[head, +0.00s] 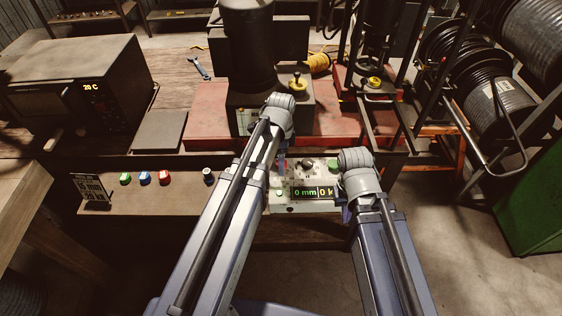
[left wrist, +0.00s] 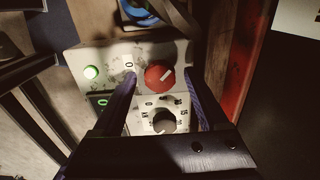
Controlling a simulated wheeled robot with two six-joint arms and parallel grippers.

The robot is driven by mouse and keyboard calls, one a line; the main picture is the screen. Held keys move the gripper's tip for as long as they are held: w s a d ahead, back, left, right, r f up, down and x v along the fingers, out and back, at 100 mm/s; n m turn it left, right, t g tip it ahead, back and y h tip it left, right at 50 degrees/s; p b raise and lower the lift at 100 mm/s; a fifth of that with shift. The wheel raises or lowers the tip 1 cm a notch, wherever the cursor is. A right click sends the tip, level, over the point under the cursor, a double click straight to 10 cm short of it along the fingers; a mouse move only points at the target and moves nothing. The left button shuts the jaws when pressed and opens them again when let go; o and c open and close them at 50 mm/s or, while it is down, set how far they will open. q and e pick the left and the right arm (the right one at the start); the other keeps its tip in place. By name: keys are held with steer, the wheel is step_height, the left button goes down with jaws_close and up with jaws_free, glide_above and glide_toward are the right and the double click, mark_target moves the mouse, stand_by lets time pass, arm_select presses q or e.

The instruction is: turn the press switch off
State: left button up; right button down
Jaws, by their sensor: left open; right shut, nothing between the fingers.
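The press control panel (head: 300,207) stands at the front of the bench, with a lit display (head: 307,191) reading "0 mm". In the left wrist view a red round switch (left wrist: 158,77) sits on the panel; its white mark points up and to the right. A "0" label (left wrist: 129,64) is on its left. My left gripper (head: 282,165) is over the panel, open, its blue fingers (left wrist: 160,90) on either side of the red switch; contact cannot be told. My right gripper (head: 344,212), mostly hidden by its arm, is shut and empty at the panel's right.
A green lit button (left wrist: 92,72) and a black dial (left wrist: 163,121) with numbers lie close to the switch. A black press (head: 248,50) stands behind. Green, blue and red pieces (head: 145,178) lie on a shelf at left. A hose reel (head: 490,95) is at right.

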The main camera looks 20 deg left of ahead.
arm_select(q)
jaws_close()
stand_by(0.5)
steer(key=shift+n, duration=0.3)
steer(key=n, duration=0.3)
steer(key=shift+n, duration=0.3)
steer(key=n, duration=0.4)
steer(key=shift+n, duration=0.3)
steer(key=n, duration=0.4)
steer(key=shift+n, duration=2.5)
